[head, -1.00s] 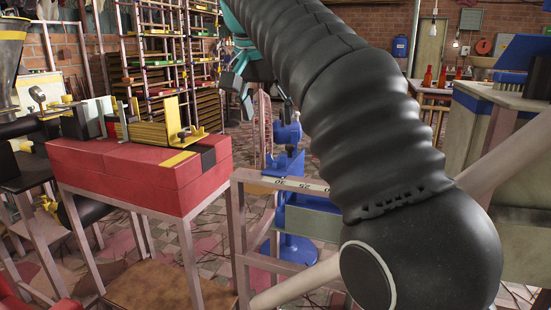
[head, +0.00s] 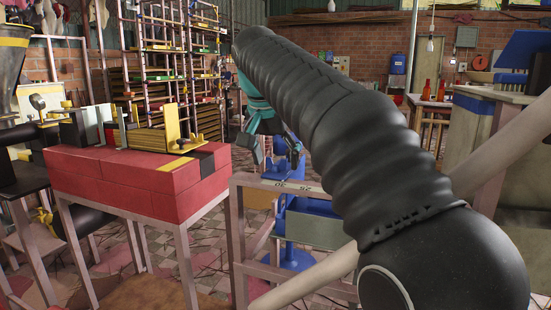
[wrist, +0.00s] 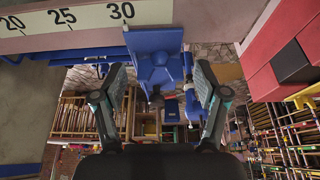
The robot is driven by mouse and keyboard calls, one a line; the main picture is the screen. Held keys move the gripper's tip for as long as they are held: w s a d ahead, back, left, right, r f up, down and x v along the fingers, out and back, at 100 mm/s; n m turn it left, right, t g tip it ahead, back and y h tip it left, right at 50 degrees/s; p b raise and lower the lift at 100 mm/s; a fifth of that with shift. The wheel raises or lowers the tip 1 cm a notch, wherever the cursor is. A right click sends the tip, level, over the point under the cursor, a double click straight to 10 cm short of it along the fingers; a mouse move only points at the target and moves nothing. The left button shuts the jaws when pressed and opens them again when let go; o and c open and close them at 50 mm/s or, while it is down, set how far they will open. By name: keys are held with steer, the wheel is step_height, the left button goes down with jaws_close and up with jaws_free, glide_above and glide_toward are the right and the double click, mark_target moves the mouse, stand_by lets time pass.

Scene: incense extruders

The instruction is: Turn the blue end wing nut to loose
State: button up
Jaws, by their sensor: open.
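My gripper (head: 268,148) hangs beyond the scale-marked rail, its teal fingers spread and empty. In the wrist view its fingertips (wrist: 161,78) stand apart on either side of a blue device (wrist: 153,45). A small dark knob (wrist: 156,99) shows on that device between the fingers, apart from both. I cannot tell whether it is the blue end wing nut; no wing shape is clear. In the head view a blue stand (head: 292,225) is behind the rail, partly hidden by my gripper and the rail.
The rail with scale marks (head: 290,186) crosses in front of the blue stand; its numbers show in the wrist view (wrist: 88,15). A red block table (head: 125,185) carries a yellow bracket (head: 165,132) at left. Tall racks (head: 165,65) stand behind.

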steer(key=c, duration=1.2)
steer(key=shift+o, duration=0.2)
